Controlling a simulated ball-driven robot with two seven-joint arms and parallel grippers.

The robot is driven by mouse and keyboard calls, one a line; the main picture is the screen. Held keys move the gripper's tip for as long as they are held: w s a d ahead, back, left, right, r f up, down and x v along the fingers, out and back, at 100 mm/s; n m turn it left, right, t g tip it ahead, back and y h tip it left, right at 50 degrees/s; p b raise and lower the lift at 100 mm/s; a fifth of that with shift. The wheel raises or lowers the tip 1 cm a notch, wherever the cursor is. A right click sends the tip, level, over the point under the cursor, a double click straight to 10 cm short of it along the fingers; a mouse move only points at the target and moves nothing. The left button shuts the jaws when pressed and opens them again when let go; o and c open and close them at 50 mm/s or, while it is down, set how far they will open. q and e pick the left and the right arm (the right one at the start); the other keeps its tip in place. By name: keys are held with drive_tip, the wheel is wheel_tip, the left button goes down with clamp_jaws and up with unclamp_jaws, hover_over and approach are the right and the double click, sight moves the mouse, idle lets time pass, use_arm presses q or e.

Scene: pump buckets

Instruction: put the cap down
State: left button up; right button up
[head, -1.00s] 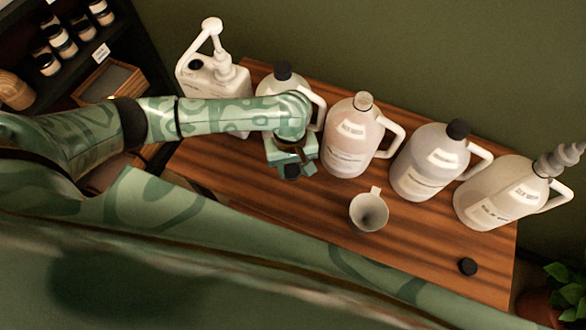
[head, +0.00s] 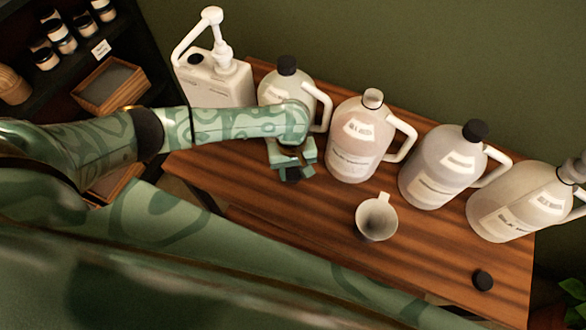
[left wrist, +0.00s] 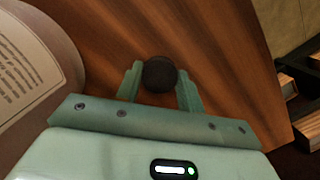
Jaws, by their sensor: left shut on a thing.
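My left gripper (head: 292,172) is in front of the second jug (head: 288,90) from the left, above the front-left part of the wooden table (head: 420,250). It is shut on a small black cap, which shows between the fingertips in the left wrist view (left wrist: 160,74). In the head view the cap is a dark shape under the fingers. I cannot tell whether it touches the table. The pinkish jug (head: 355,140) just right of the gripper has an open neck. My right gripper is not in view.
Another black cap (head: 482,280) lies at the front right. A grey jug (head: 440,170), a jug at the right end (head: 515,205) and a white pump container (head: 215,80) line the back. Table around the gripper's front is bare.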

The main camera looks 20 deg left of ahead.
sight(292, 168)
use_arm(q)
drive_tip(key=shift+f, duration=0.25)
drive_tip(key=o, duration=1.1)
drive_tip(key=shift+r, duration=0.1)
drive_tip(key=shift+r, duration=0.4)
drive_tip(key=r+p, duration=0.1)
drive_tip(key=r, duration=0.3)
drive_tip(key=r+p, duration=0.2)
drive_tip(key=r, duration=0.1)
drive_tip(key=w+r+p, duration=0.1)
drive_tip(key=r+p, duration=0.1)
drive_tip(key=r, duration=0.2)
drive_tip(key=shift+w+a+r, duration=0.1)
drive_tip(key=shift+a+r, duration=0.25)
drive_tip(key=shift+a, duration=0.05)
